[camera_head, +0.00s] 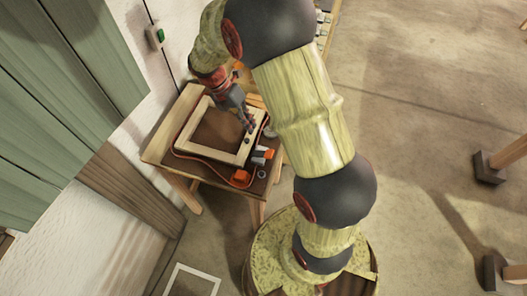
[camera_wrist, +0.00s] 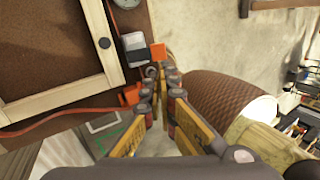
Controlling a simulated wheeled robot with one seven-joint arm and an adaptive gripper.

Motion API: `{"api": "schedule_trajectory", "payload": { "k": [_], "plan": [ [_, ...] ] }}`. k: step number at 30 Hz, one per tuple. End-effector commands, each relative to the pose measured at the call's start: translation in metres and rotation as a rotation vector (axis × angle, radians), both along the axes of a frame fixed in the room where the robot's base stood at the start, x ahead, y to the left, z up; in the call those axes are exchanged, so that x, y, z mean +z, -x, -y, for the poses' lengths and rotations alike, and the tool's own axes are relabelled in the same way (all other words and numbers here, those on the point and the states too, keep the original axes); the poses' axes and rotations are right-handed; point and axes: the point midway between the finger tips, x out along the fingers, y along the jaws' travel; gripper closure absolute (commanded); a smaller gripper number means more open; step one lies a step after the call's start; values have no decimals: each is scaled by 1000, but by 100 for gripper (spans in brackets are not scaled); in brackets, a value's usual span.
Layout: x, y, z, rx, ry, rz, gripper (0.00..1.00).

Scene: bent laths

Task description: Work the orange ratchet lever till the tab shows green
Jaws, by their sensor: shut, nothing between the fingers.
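A wooden frame (camera_head: 243,150) lies on a small table with an orange strap (camera_head: 190,158) around it; both the frame (camera_wrist: 55,103) and strap (camera_wrist: 60,121) show in the wrist view. I cannot tell which orange part is the lever. No green tab is readable. My gripper (camera_head: 249,128) is shut and empty over the frame's right side, also in the wrist view (camera_wrist: 160,76).
A round gauge-like thing (camera_wrist: 126,3) lies beyond the grey block. A box with a green button (camera_head: 157,36) is on the wall at the table's back left. Green panels (camera_head: 60,80) stand at left. Open floor (camera_head: 420,120) lies to the right.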

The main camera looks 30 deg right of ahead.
Motion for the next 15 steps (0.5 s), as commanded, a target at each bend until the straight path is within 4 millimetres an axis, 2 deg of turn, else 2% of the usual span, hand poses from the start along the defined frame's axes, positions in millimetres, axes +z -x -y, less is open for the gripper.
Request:
{"api": "schedule_trajectory", "payload": {
  "k": [6, 15],
  "plan": [
    [1, 1, 0, 106, -40, -37, 100],
    [1, 1, 0, 113, -44, -39, 100]
  ]
}}
